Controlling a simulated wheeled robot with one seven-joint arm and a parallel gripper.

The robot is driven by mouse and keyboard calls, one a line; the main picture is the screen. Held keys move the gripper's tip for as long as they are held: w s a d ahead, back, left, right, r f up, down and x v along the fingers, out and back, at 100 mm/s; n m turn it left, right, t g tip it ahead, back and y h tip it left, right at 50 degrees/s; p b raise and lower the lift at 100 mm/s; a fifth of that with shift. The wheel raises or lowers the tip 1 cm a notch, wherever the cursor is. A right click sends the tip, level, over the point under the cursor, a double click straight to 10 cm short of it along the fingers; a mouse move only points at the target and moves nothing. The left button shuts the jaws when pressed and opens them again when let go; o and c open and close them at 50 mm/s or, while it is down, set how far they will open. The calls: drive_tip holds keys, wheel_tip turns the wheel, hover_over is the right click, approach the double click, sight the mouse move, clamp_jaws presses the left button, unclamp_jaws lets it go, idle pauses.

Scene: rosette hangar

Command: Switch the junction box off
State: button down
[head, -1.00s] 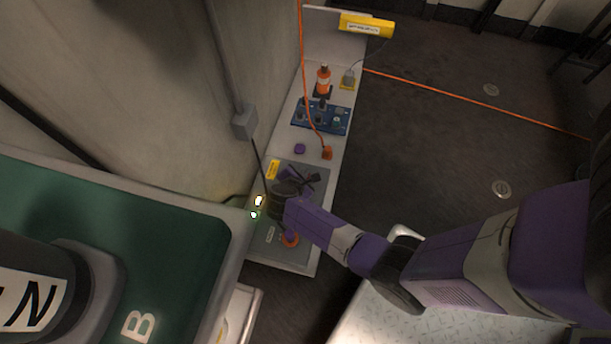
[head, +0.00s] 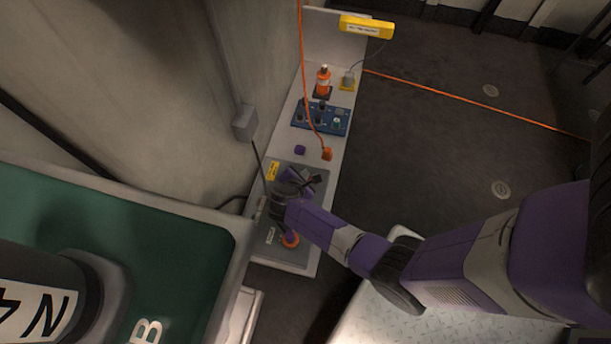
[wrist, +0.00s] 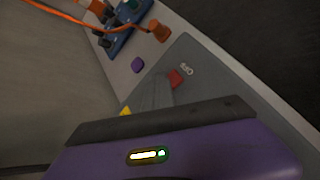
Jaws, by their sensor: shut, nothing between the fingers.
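The junction box shows in the head view as a dark grey panel (head: 283,255) on a light bench, with a yellow label (head: 272,170) and an orange round part (head: 290,240). In the wrist view its grey face (wrist: 205,75) carries the word OFF (wrist: 187,69), with a small red part (wrist: 175,78) beside it. My gripper (head: 312,181) is shut and empty over the far part of the panel. The wrist view shows a grey tapered shape (wrist: 150,95) reaching towards the red part. I cannot tell whether they touch. My wrist hides part of the panel.
Behind the panel stand a purple knob (head: 300,150), an orange plug (head: 327,154) with cable, a blue board (head: 320,118) and an orange bottle (head: 323,82). A green-topped unit (head: 150,240) is close on the left. The wall borders the bench; floor at right is open.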

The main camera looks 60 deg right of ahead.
drive_tip(key=shift+s+a+f, duration=0.1)
drive_tip(key=shift+s+f, duration=0.15)
drive_tip(key=shift+s, duration=0.1)
drive_tip(key=r+p, duration=0.2)
drive_tip(key=w+r+p, duration=0.1)
drive_tip(key=r+p, duration=0.2)
drive_tip(key=shift+a+r, duration=0.2)
drive_tip(key=shift+w, duration=0.1)
idle(0.4)
